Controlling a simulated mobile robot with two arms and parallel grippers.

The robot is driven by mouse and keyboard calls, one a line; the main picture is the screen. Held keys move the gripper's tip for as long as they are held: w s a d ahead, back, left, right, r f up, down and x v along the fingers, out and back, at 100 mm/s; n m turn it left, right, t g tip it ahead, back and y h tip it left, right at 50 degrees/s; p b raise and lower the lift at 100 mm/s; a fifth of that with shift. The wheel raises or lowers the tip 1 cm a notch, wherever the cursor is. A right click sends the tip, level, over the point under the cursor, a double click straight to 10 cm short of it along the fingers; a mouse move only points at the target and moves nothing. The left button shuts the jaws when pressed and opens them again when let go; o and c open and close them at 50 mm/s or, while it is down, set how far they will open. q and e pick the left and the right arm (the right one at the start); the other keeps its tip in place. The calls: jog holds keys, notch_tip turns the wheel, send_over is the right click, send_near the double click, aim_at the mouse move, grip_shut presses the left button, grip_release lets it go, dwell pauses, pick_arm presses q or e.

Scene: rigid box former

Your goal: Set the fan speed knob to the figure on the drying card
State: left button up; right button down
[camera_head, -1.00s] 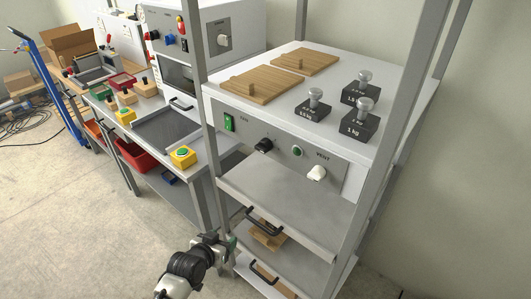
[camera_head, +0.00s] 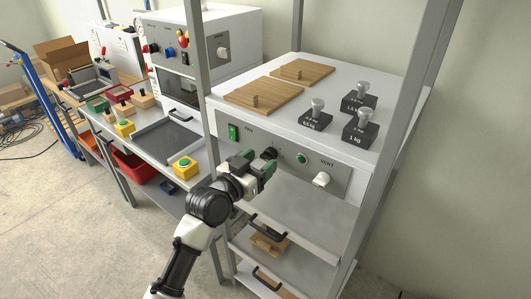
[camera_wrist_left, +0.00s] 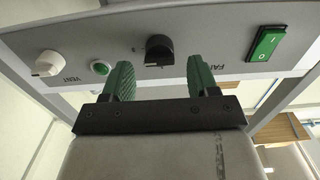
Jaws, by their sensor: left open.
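The fan speed knob (camera_head: 270,153) is a black knob on the grey front panel of the white cabinet. In the left wrist view the black knob (camera_wrist_left: 159,50) sits ahead of and between my fingertips, beside the partly hidden FAN label. My left gripper (camera_head: 256,165) has green fingers and is open just in front of the knob, apart from it. In the left wrist view my left gripper (camera_wrist_left: 160,80) shows its two fingers spread and empty. The knob's scale is too small to read. I cannot make out a drying card. My right gripper is not in view.
The panel also has a green rocker switch (camera_head: 233,132), a green button (camera_head: 302,159) and a white VENT knob (camera_head: 321,179). A grey shelf (camera_head: 300,205) sticks out below. Frame posts stand left and right. Weights (camera_head: 361,132) and wooden boards (camera_head: 264,95) lie on top.

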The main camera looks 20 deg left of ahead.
aim_at(268, 156)
pick_arm(q)
jog(key=shift+x, duration=1.4)
jog(key=shift+c, duration=0.5)
jog(key=c, duration=0.8)
